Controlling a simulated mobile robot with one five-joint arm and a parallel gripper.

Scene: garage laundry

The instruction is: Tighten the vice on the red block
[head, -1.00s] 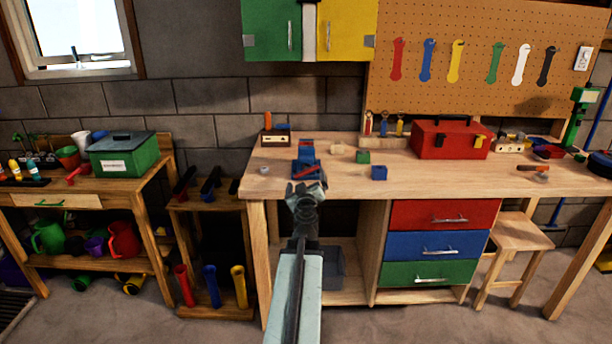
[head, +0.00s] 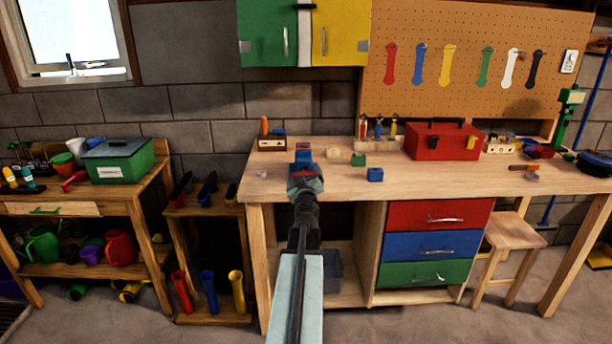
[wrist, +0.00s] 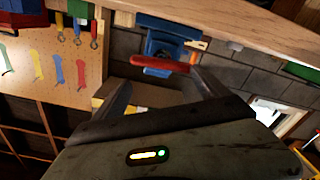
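The blue vice (head: 304,154) stands near the front edge of the workbench, left of its middle. A small reddish patch shows at its top in the head view; I cannot clearly make out the red block between the jaws. In the wrist view the vice (wrist: 170,42) lies straight ahead, with its red handle bar (wrist: 160,63) lying across in front of it. My gripper (wrist: 162,78) is open, its two fingers spread towards either end of the bar. I cannot tell whether they touch it. In the head view my gripper (head: 305,184) hides the vice's lower front.
A blue cube (head: 375,175) and a green block (head: 358,160) lie right of the vice. A small wooden holder (head: 271,143) stands behind it to the left. A red toolbox (head: 442,142) is farther right. The bench front between the blue cube and the stool is clear.

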